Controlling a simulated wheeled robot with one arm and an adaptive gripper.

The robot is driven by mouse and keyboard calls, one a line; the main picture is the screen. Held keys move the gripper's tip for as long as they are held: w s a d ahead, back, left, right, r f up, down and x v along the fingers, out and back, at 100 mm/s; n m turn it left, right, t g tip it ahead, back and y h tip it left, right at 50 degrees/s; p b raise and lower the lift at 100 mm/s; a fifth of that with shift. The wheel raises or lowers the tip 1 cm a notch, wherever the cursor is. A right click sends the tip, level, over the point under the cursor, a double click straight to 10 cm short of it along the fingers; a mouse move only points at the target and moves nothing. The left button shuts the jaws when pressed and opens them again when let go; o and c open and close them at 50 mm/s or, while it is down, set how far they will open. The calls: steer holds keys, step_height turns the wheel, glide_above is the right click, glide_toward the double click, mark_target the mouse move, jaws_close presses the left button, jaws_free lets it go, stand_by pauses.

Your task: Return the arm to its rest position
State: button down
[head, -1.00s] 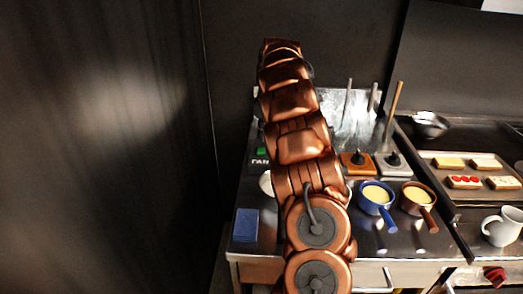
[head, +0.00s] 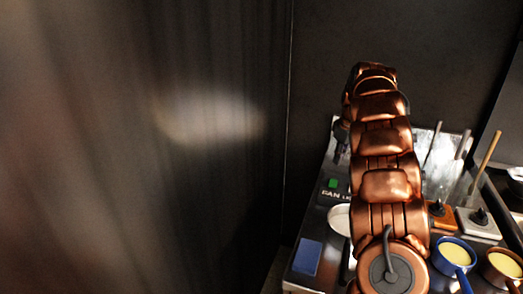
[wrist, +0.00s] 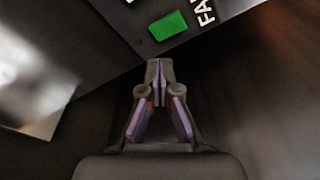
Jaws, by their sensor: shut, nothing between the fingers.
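My gripper (wrist: 158,68) shows in the wrist view with its fingertips together and nothing between them. Ahead of it is a dark panel with a green button (wrist: 167,26) and partly cut-off white lettering. In the head view my copper-coloured arm rises over the counter, bent upward and leaning slightly left toward its top. The gripper itself is largely hidden behind the arm there. The green button (head: 333,183) also shows in the head view, left of the arm.
A blue pot (head: 452,258) and a brown pot (head: 503,268) with yellow contents stand right of the arm. A blue pad (head: 307,256) and a white plate (head: 340,219) lie to the left. A dark wall (head: 140,200) fills the left side.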

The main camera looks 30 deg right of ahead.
steer(key=shift+a+r, duration=0.15)
steer(key=shift+a, duration=0.2)
steer(key=s+a+r+m+g, duration=0.15)
steer(key=s+a, duration=0.35)
steer(key=a, duration=0.8)
steer(key=s+a+r+m, duration=0.2)
steer(key=s+a, duration=0.2)
steer(key=a, duration=0.9)
steer(key=s+a+f+n+g, duration=0.1)
steer(key=s+a+f, duration=0.3)
steer(key=s+a, duration=0.4)
steer(key=s+a+f+g, duration=0.1)
steer(key=s+a+f, duration=0.3)
steer(key=s+a, duration=0.4)
steer(key=s, duration=0.7)
steer(key=shift+a+f+n, duration=0.3)
steer(key=shift+a+n, duration=0.05)
steer(key=shift+d, duration=0.1)
